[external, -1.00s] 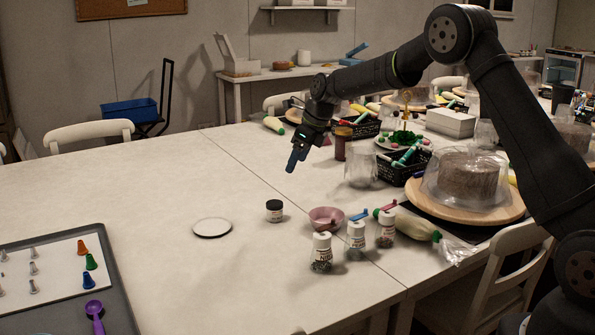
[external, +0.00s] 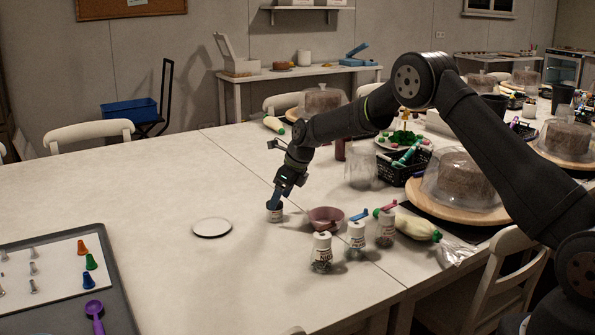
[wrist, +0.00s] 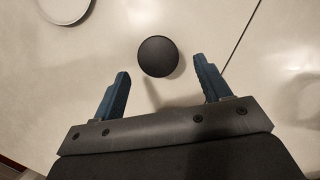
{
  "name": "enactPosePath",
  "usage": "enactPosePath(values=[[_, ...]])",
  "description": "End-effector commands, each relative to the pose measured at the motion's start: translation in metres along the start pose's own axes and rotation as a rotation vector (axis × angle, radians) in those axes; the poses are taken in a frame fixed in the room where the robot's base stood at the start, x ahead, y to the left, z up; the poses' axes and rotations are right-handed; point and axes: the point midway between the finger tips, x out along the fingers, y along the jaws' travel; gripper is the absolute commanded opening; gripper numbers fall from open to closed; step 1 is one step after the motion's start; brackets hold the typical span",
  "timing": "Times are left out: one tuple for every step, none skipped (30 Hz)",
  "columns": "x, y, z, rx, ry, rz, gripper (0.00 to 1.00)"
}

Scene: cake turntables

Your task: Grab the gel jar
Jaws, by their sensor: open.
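The gel jar (external: 275,215) is small, with a pale label and a black lid, and stands upright on the white table. In the wrist view its round black lid (wrist: 158,57) lies between the lines of the two blue fingers, a little beyond their tips. My gripper (wrist: 162,75) is open and empty, with a finger on each side. In the external view my gripper (external: 279,199) is right at the jar and hides its lid. I cannot tell whether a finger touches it.
A white round plate (external: 212,227) lies to the left. A covered cake (external: 462,180) stands farther right.

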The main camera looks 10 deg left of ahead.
Motion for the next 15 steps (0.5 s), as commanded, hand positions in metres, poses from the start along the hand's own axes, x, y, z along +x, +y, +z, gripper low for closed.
enactPosePath(values=[[0.008,0.001,0.0,0.0,0.002,0.001,0.7],[0.012,0.001,0.001,0.0,0.002,0.001,0.7],[0.018,0.001,0.002,0.0,0.002,0.002,0.7],[0.022,0.0,0.002,0.0,0.002,0.001,0.7],[0.025,0.0,0.003,0.0,0.001,0.001,0.7],[0.031,0.0,0.003,0.0,0.002,0.001,0.7],[0.034,0.0,0.003,0.0,0.001,0.001,0.7],[0.036,0.0,0.003,0.0,0.0,0.001,0.7],[0.04,0.0,0.003,0.0,-0.001,0.001,0.7],[0.042,0.0,0.003,0.0,-0.001,0.001,0.7],[0.043,0.0,0.003,0.0,-0.001,0.001,0.7],[0.044,0.0,0.003,-0.001,-0.001,0.001,0.7],[0.045,0.0,0.004,-0.001,-0.001,0.0,0.7],[0.045,0.0,0.004,-0.001,-0.002,0.0,0.7],[0.045,0.0,0.004,-0.001,-0.002,0.0,0.7]])
